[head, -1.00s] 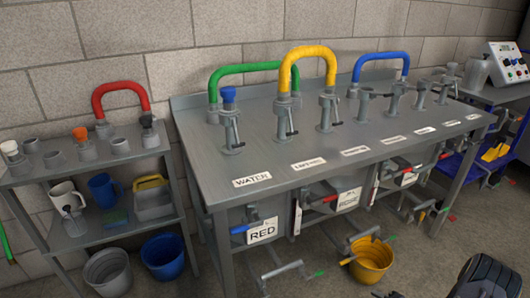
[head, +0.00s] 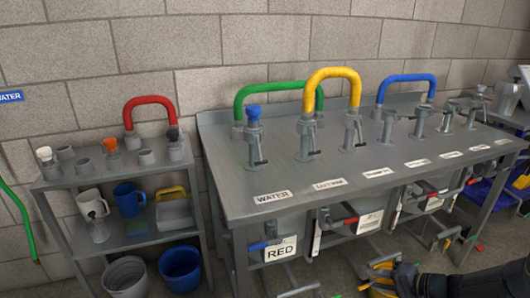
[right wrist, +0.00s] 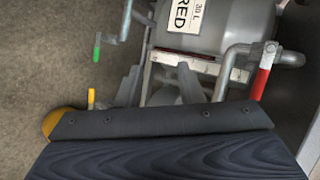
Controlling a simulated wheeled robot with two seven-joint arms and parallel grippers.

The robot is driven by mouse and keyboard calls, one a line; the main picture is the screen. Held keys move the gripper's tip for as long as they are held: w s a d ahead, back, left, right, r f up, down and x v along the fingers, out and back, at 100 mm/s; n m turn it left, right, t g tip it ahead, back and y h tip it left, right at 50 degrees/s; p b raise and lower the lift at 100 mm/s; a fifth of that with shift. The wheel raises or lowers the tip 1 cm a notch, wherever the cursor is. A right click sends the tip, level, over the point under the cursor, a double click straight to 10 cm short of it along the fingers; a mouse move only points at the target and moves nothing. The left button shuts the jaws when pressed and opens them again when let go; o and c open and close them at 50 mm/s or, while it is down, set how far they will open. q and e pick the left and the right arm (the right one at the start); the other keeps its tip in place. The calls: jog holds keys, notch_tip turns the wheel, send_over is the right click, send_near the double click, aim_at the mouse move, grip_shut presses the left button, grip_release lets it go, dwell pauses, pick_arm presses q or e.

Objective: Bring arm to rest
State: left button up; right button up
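My right arm (head: 445,287) reaches in from the lower right of the head view. The tank looks clear of the fingers. My left gripper is not in view.
The steel bench (head: 228,200) carries taps and green, yellow and blue hoses. Valve handles and pipes stick out below its front edge, close to my right gripper.

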jog(key=s+a+r+n+g, duration=0.3)
jog(key=s+a+r+n, duration=0.2)
jog(key=s+a+r, duration=0.8)
jog(key=s+a+r+n+h, duration=0.15)
jog(key=s+h, duration=0.25)
jog(key=s, duration=0.8)
notch_tip(320, 180, up, 28)
jog(key=p, duration=2.8)
jog(key=shift+d+n, duration=0.3)
jog(key=shift+n, duration=0.15)
